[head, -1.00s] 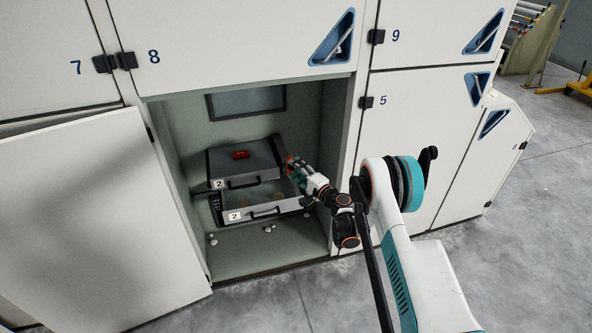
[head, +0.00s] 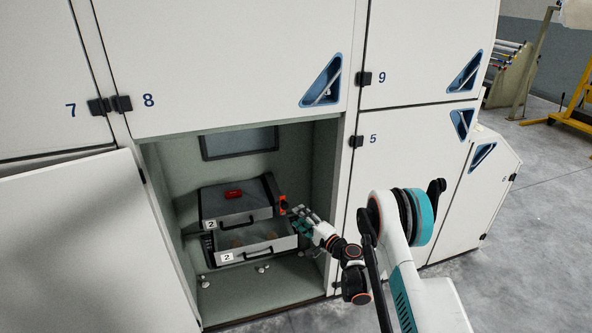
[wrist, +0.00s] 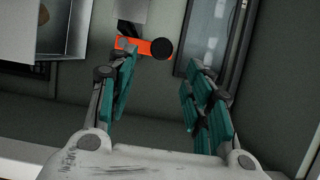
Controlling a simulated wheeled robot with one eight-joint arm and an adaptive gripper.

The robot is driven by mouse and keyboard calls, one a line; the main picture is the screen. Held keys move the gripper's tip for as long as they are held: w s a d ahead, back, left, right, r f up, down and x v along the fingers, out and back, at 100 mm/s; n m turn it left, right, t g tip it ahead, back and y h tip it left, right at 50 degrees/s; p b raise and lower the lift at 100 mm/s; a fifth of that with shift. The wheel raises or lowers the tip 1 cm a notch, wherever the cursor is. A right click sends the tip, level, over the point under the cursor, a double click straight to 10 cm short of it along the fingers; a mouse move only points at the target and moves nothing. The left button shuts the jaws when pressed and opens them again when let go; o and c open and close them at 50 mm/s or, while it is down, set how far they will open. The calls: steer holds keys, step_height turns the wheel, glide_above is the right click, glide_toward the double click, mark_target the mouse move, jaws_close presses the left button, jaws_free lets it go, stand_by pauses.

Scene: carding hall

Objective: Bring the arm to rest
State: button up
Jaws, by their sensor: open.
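My gripper (head: 300,216) is inside the open cabinet compartment, at the right of two stacked drawers. In the wrist view my gripper (wrist: 160,80) has its teal-padded fingers spread wide with nothing between them. An orange part with a black round end (wrist: 145,47) lies beyond the left fingertip; I cannot tell whether they touch. The orange part also shows in the head view (head: 283,205). The lower drawer (head: 268,249), labelled 2, is pulled out and holds small brownish items. The upper drawer (head: 238,222), also labelled 2, has a red object (head: 234,194) on top.
The compartment's right wall (head: 328,190) stands close beside my gripper. An open white door (head: 85,240) hangs at the left. Closed doors, including door 5 (head: 400,170), are at the right. Small whitish bits lie on the compartment floor (head: 255,295).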

steer(key=s+r+n+g+h, duration=0.1)
steer(key=s+r+n+g, duration=0.15)
steer(key=r, duration=0.85)
steer(key=s+r+n+g+h, duration=0.1)
steer(key=s+r+n, duration=0.15)
steer(key=r, duration=0.95)
steer(key=s+d+r+n+g+h, duration=0.1)
steer(key=s+d+r+h, duration=0.1)
steer(key=s+r, duration=0.4)
steer(key=s+d+r+n+g+h, duration=0.1)
steer(key=s+d+r, duration=0.2)
steer(key=s, duration=0.6)
steer(key=s+d+f+n+g+h, duration=0.1)
steer(key=s+d+h, duration=0.2)
steer(key=s, duration=1)
steer(key=s+d+n+h, duration=0.2)
steer(key=s+d, duration=0.5)
steer(key=s, duration=0.7)
steer(key=shift+s+d+f+g+h, duration=0.2)
steer(key=shift+f+g+h, duration=0.2)
steer(key=shift+h, duration=0.1)
steer(key=shift+c, duration=0.5)
